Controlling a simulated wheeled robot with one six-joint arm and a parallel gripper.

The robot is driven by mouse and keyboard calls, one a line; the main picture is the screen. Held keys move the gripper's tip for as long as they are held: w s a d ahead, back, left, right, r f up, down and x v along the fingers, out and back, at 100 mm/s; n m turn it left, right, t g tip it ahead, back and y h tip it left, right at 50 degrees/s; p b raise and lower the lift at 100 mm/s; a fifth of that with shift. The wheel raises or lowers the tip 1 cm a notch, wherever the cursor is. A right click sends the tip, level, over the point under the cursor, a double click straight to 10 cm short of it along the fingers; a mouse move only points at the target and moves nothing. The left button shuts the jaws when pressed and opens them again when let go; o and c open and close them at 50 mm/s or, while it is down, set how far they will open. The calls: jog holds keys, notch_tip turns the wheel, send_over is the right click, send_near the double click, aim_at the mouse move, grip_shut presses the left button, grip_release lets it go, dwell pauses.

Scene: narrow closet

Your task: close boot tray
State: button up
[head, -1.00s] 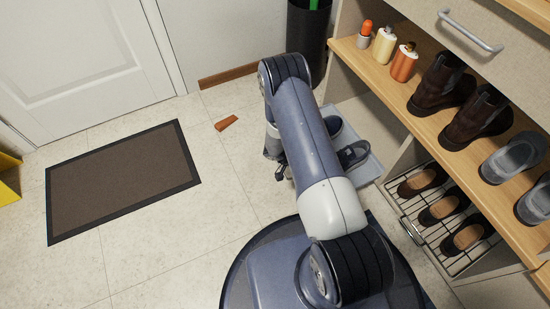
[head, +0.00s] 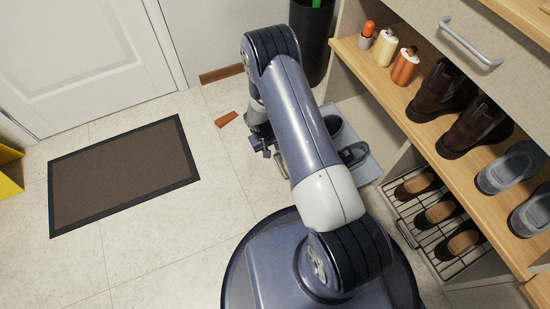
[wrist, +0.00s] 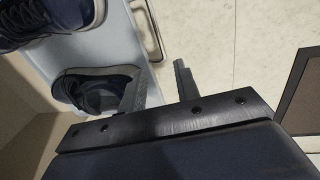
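The boot tray (head: 368,172) is a pale grey-blue pull-out tray low at the shelf unit, standing out over the floor, partly hidden behind my arm. It holds dark shoes (head: 354,153). In the wrist view the tray (wrist: 128,45) fills the upper left, with a metal bar handle (wrist: 158,38) along its outer edge and a dark shoe (wrist: 100,90) inside. My gripper (head: 262,143) is low in front of the tray. In the wrist view my gripper (wrist: 160,85) is open and empty, its left finger overlapping the tray's edge and its right finger over bare floor. Contact cannot be told.
A wire shoe rack (head: 430,225) with several brown shoes is at the lower right. The shelf (head: 400,115) above holds bottles, boots and grey shoes. A dark bin (head: 311,40) stands behind. A brown wedge (head: 226,119) and a doormat (head: 122,175) lie on otherwise clear floor at left.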

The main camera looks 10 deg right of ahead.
aim_at(276, 163)
jog(key=f+b, duration=0.1)
jog(key=f, duration=0.2)
jog(key=d+f+b, duration=0.1)
jog(key=f, duration=0.3)
jog(key=d+f+b, duration=0.1)
jog(key=f+b, duration=0.1)
jog(key=f, duration=0.1)
jog(key=shift+w+f, duration=0.2)
jog(key=shift+f, duration=0.1)
jog(key=shift+c, duration=0.3)
grip_shut()
